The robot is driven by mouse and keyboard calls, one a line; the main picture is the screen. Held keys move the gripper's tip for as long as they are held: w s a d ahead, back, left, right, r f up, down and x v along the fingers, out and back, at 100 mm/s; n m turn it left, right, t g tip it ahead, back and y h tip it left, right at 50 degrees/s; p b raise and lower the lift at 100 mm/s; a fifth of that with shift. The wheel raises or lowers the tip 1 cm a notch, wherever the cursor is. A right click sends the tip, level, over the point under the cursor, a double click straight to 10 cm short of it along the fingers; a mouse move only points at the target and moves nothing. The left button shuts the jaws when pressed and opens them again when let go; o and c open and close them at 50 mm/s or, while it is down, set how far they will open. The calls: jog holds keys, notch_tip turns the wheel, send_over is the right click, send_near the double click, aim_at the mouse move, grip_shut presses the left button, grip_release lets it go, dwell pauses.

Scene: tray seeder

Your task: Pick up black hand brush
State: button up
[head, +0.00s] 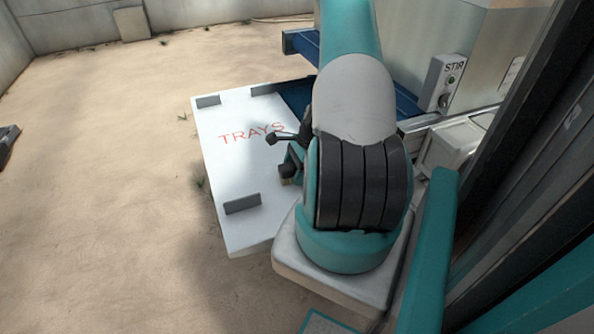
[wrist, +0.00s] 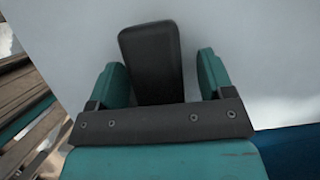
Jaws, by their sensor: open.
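In the wrist view, a dark rounded-edged block, which looks like part of the black hand brush (wrist: 151,52), lies between the two teal fingers of my gripper (wrist: 160,62). The fingers are open, with a visible gap on each side of it, wider on the right. Its lower end is hidden behind the gripper's dark crossbar. In the head view my arm covers much of the work area, and I cannot clearly make out the brush there.
A white board marked TRAYS (head: 235,180) with grey stops (head: 242,204) lies left of my arm. Blue rails (head: 300,42) and a grey STIR switch box (head: 443,82) stand behind. Sandy floor at left is mostly clear, with a dark object (head: 8,140) at the edge.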

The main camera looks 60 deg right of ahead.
jog(key=shift+f, duration=0.2)
dwell(0.4)
jog(key=c, duration=1.1)
jog(key=shift+o, duration=0.2)
notch_tip(320, 180, up, 21)
jog(key=b, duration=0.1)
jog(key=shift+f, duration=0.2)
